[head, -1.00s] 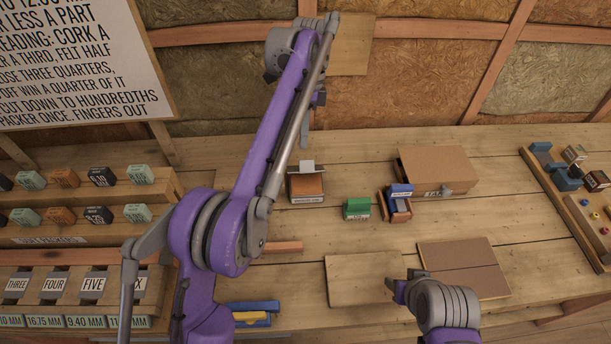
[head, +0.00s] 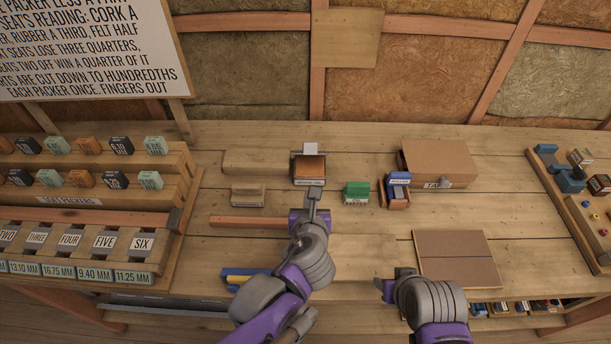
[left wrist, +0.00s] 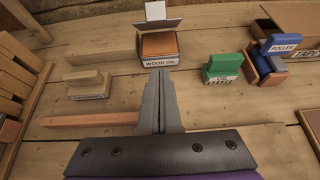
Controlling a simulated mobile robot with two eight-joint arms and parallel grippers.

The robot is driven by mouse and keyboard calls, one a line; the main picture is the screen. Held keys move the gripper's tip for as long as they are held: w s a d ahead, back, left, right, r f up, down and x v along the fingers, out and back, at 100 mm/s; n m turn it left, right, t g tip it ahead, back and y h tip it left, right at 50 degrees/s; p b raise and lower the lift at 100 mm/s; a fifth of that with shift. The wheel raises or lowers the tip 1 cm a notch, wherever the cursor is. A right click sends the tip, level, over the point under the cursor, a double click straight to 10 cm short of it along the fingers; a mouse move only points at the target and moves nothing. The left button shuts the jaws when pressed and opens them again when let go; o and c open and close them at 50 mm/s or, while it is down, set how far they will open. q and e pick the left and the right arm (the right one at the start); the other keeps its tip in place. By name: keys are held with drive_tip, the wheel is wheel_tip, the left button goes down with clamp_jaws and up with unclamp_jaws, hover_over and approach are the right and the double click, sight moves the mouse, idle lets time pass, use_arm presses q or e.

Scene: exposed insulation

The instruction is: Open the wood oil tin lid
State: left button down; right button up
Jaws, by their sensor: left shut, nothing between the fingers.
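The wood oil tin (head: 309,171) stands upright on the bench. It is a small box with a brown top and a white label that reads WOOD OIL in the left wrist view (left wrist: 158,48). A grey flap (left wrist: 157,24) stands raised at its back edge, with a pale tab above it. My left gripper (head: 312,192) is just in front of the tin, shut and empty. Its fingers (left wrist: 160,76) point at the tin's front and appear apart from it. My right gripper (head: 389,283) is low over the front of the bench, away from the tin; its opening is unclear.
A green block (head: 356,191) and a blue roller in a brown holder (head: 397,190) stand right of the tin. A wooden hand block (head: 248,194) is to the left, with a reddish bar (head: 245,221) in front. A cardboard box (head: 438,160) is behind right. Bare bench lies between my grippers.

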sight(310, 147)
use_arm(q)
drive_tip(key=x, duration=1)
drive_tip(key=shift+w, duration=0.2)
use_arm(e)
drive_tip(key=shift+f, duration=0.35)
drive_tip(key=shift+w+r+p, duration=0.25)
drive_tip(key=shift+r+p, duration=0.05)
drive_tip(key=shift+r, duration=0.45)
drive_tip(key=shift+w+r, duration=0.1)
drive_tip(key=shift+r, duration=0.1)
use_arm(q)
drive_tip(key=w+r, duration=0.2)
drive_tip(key=r, duration=0.1)
drive_tip(key=shift+w, duration=0.3)
drive_tip(key=shift+d+r, duration=0.1)
drive_tip(key=shift+r, duration=0.05)
use_arm(e)
drive_tip(key=shift+a, duration=0.1)
